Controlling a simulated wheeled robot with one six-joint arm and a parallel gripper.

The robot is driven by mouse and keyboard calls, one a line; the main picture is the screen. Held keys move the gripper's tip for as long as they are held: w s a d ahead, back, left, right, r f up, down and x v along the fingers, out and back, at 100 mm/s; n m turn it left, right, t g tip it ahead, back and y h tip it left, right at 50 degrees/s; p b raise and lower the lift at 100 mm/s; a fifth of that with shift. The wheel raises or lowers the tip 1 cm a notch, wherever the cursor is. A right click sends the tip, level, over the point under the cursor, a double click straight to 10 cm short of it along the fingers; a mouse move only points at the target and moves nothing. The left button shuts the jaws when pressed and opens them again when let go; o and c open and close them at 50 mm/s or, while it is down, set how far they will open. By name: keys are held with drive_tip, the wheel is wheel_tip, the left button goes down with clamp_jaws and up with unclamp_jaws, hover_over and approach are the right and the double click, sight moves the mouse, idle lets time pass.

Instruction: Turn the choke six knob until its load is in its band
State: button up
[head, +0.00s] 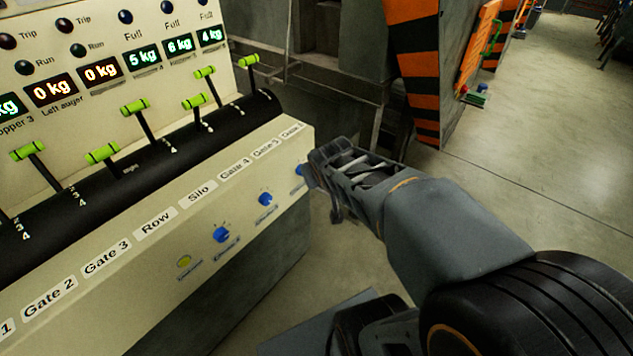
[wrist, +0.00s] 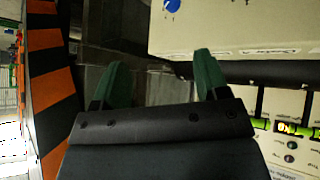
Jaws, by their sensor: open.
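Blue knobs sit in a slanting row on the cream front panel in the head view: one at the left (head: 222,234), one in the middle (head: 265,198) and one at the right end (head: 299,169). Their small labels are too blurred to read, so I cannot tell which is choke six. My gripper (head: 316,172) is beside the right-end knob and partly covers it; contact is unclear. In the wrist view, my gripper (wrist: 162,78) is open, with two green fingers apart and nothing between them. A blue knob (wrist: 172,5) shows beyond, at the top edge.
Green-handled levers (head: 135,107) rise from the black curved top of the console. Lit displays (head: 142,56) read 5, 6 and 4 kg at the right and 0 kg further left. An orange-black striped post (head: 412,70) stands behind.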

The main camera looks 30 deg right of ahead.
drive_tip(key=w+d+f+n+t+b, duration=0.2)
drive_tip(key=w+d+f+t+b, duration=0.4)
drive_tip(key=w+d+f+b, duration=0.3)
wheel_tip(320, 180, down, 11)
drive_tip(key=s+n+t+y+b, duration=0.1)
drive_tip(key=n+t+y+b, duration=0.3)
drive_tip(key=y+b, duration=0.45)
drive_tip(key=w+a+g+b, duration=0.1)
drive_tip(key=w+a, duration=0.3)
drive_tip(key=w, duration=0.8)
drive_tip(key=shift+w+a+n+b, duration=0.2)
drive_tip(key=shift+n+b, duration=0.2)
drive_tip(key=shift+b, duration=0.1)
drive_tip(key=shift+y, duration=0.25)
drive_tip(key=shift+c, duration=0.2)
drive_tip(key=shift+r, duration=0.1)
drive_tip(key=c, duration=0.9)
